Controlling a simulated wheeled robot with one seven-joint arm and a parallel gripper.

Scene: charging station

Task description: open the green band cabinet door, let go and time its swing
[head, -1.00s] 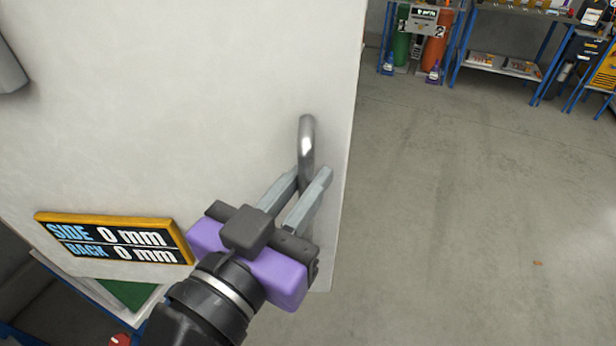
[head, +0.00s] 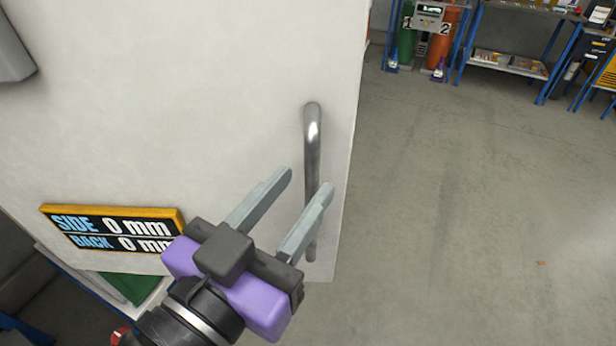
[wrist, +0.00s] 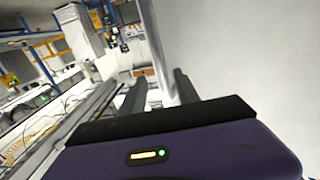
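The white cabinet door (head: 200,110) fills the left half of the head view, with its free edge toward the open floor on the right. No green band shows on its visible face. A silver bar handle (head: 313,145) stands near that edge. My gripper (head: 305,183) is open at the handle, fingers well apart. In the head view the handle runs between the fingertips and partly behind the right finger. In the wrist view the handle (wrist: 160,45) also shows as a pale bar between the two dark fingers; I see no clear contact.
A sign (head: 112,230) reading SIDE 0 mm, BACK 0 mm sits at lower left, above a green surface (head: 130,288). Green (head: 405,45) and orange (head: 442,50) cylinders and blue-framed shelves (head: 508,63) stand far back.

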